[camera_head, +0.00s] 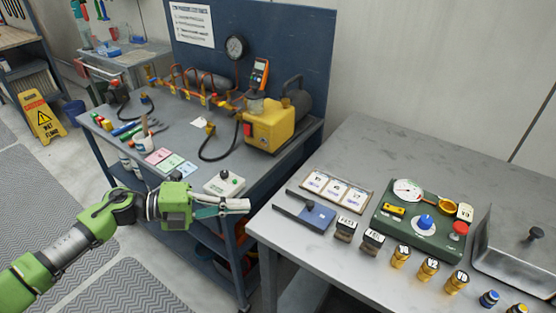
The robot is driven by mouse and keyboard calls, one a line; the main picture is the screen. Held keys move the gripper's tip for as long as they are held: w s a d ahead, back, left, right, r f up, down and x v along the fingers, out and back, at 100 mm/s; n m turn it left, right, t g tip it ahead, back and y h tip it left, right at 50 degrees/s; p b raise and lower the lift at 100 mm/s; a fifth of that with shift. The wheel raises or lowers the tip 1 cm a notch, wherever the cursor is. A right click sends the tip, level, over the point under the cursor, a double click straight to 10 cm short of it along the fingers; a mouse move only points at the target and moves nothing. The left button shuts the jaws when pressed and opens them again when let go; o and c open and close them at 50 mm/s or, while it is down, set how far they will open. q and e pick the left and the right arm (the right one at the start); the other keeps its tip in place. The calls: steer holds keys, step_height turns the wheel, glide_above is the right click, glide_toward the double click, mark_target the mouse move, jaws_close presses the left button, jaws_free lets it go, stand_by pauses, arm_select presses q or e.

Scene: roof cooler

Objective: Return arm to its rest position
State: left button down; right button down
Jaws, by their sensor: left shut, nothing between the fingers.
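My left arm comes in from the lower left in green and grey. Its gripper (247,205) is shut and empty. It is held out in the gap between the blue workbench (215,168) and the grey metal table (300,235). Its fingertips point right, close to the grey table's left edge in the picture. My right gripper is not in view.
The grey table carries a green gauge panel (400,232), a blue block with a dark handle (310,212), a tag tray (337,188) and several labelled fittings. A yellow pump (270,127) stands on the bench. A yellow wet-floor sign (42,118) stands at left; grey floor mats lie below.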

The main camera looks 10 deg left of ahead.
arm_select(q)
steer(key=w+n+t, duration=0.1)
steer(key=w+d+r+n+t, duration=0.1)
steer(key=d+n+t, duration=0.1)
steer(key=t, duration=0.1)
steer(key=shift+w+d+r+n, duration=0.2)
steer(key=shift+w+r+n, duration=0.1)
steer(key=shift+w+r, duration=0.1)
steer(key=a+f+n+t+y, duration=0.55)
steer(key=f+n+y, duration=0.25)
steer(key=n+y, duration=0.85)
steer(key=s+d+f+n+g+h, duration=0.15)
steer(key=s+f+n+g, duration=0.35)
steer(key=s, duration=0.8)
steer(key=s+d+f+n+g+h, duration=0.15)
steer(key=s+f+n+g, duration=0.25)
steer(key=s+f+g, duration=0.6)
steer(key=s+d+f+t, duration=0.1)
steer(key=s+f, duration=0.1)
steer(key=f, duration=1)
steer(key=s+f, duration=0.2)
steer(key=f, duration=0.9)
steer(key=s+a+f+g, duration=0.1)
steer(key=s+a+f, duration=0.2)
steer(key=s+f, duration=1.4)
steer(key=shift+s+y, duration=0.4)
steer(key=shift+y, duration=0.05)
steer(key=shift+f+m, duration=0.1)
steer(key=shift+m, duration=0.15)
